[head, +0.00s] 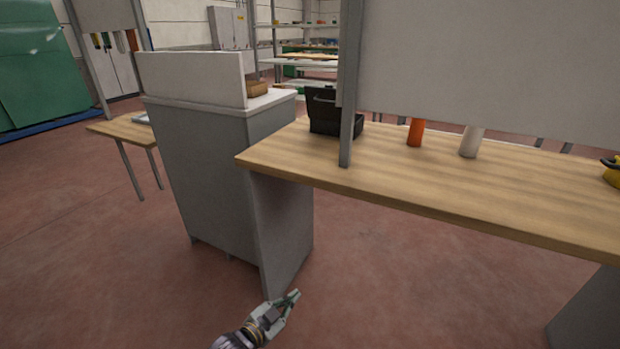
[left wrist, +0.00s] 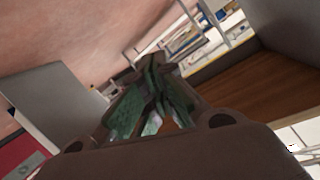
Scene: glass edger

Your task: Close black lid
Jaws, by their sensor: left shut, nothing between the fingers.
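A black box (head: 328,122) stands on the wooden table at its far left corner, partly behind a grey post. Its black lid (head: 321,99) stands raised at the back of the box. My left gripper (head: 292,297) is low over the floor, in front of the table's left end and well below and apart from the box. It is shut and empty; its green-grey fingers also show in the left wrist view (left wrist: 155,105). The box cannot be made out in the left wrist view. My right gripper is not in view.
The wooden table (head: 450,185) holds an orange bottle (head: 416,132), a white bottle (head: 471,140) and a yellow thing (head: 612,172). A grey post (head: 350,80) and panel (head: 490,60) rise from it. A grey cabinet (head: 200,165) stands left. The floor in front is free.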

